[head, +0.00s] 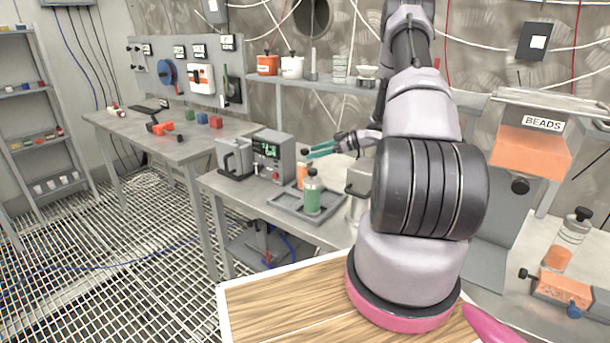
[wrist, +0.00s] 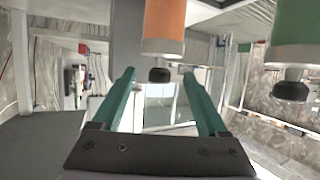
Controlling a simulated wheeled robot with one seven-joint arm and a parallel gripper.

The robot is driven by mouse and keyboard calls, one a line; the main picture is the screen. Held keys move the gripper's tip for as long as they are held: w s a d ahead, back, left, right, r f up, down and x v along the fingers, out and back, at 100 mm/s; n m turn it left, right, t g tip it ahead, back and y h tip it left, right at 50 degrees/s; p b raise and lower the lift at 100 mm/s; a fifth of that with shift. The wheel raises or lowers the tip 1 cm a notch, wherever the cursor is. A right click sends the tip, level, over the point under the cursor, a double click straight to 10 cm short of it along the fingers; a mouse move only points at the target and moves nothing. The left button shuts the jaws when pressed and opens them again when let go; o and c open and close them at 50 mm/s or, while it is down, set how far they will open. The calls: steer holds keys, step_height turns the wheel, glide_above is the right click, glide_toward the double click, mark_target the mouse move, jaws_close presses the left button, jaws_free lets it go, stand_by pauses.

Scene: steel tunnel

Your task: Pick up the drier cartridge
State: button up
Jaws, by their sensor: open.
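Two capped cartridges stand on a grey tray (head: 281,205) on the bench in the head view: a green-filled one (head: 313,196) in front and an orange-filled one (head: 301,175) behind it, partly hidden. I cannot tell which is the drier cartridge. My gripper (head: 309,152), with teal fingers, is open and empty by the orange cartridge's top. The wrist view is upside down: the orange cartridge (wrist: 164,25) with its black cap lines up between my fingertips (wrist: 159,77), apart from both. The green cartridge (wrist: 297,38) is off to the right.
A grey box with a green display (head: 272,157) and a grey jug-like unit (head: 235,158) stand left of the tray. A grey canister (head: 357,190) is right of it. Another orange-filled bottle (head: 566,245) stands far right under the BEADS dispenser (head: 535,140). A shelf runs behind.

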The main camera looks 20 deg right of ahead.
mark_target(305, 154)
steer(key=x, duration=0.4)
steer(key=shift+w+a+f, duration=0.1)
steer(key=shift+a, duration=0.1)
jaws_close()
steer(key=shift+f, duration=0.25)
stand_by(0.9)
